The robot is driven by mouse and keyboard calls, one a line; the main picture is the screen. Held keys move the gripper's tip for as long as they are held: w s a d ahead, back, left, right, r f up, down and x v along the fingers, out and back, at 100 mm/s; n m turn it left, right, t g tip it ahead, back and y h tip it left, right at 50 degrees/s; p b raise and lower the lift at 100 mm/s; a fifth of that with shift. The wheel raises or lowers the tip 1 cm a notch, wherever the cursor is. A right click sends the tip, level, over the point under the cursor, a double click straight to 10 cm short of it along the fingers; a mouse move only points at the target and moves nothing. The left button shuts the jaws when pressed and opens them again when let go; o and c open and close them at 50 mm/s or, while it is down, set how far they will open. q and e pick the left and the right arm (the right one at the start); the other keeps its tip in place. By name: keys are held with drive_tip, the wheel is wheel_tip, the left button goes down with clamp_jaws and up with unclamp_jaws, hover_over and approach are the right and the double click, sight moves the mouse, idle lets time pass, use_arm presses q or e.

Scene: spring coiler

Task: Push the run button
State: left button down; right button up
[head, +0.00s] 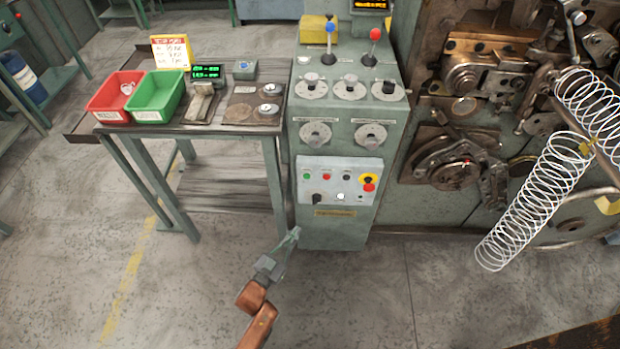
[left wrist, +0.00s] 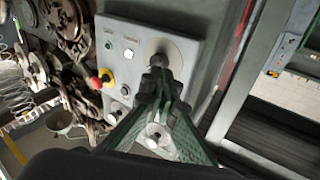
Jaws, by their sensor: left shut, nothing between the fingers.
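The pale control panel (head: 338,186) is on the front of the green cabinet. It has a green button (head: 306,176) at upper left and a red one (head: 326,177) beside it. Their labels are too small to read, so I cannot confirm which is run. A black knob (head: 316,199) and a white button (head: 340,196) are below. My left gripper (head: 296,232) is shut and empty, below and left of the panel. My right gripper is not in view.
A red and yellow stop button (head: 369,182) is at the panel's right. A table with a red bin (head: 116,95) and a green bin (head: 157,95) stands left of the cabinet. The coiler with a wire spring (head: 532,205) is at right. Floor in front is clear.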

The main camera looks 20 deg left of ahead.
use_arm(q)
drive_tip(key=d+r+m+t+h+b, duration=0.2)
drive_tip(key=d+r+t+h+b, duration=0.1)
drive_tip(key=r, duration=1.2)
drive_tip(key=shift+w+m+t+h, duration=0.3)
drive_tip(key=shift+w+m+h, duration=0.1)
drive_tip(key=shift+h, duration=0.3)
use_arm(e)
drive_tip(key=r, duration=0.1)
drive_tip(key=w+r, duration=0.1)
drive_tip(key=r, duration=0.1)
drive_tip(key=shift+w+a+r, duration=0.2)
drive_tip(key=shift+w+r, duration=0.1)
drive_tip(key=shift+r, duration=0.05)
use_arm(q)
drive_tip(key=b, duration=0.3)
approach(307, 176)
drive_tip(key=w+d+r, duration=0.3)
drive_tip(key=d+r, duration=0.1)
drive_tip(key=shift+w+a+f, duration=0.15)
drive_tip(key=shift+w, duration=0.35)
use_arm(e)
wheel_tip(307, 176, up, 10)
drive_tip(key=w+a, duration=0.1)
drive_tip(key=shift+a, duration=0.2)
use_arm(q)
drive_tip(key=shift+w, duration=0.15)
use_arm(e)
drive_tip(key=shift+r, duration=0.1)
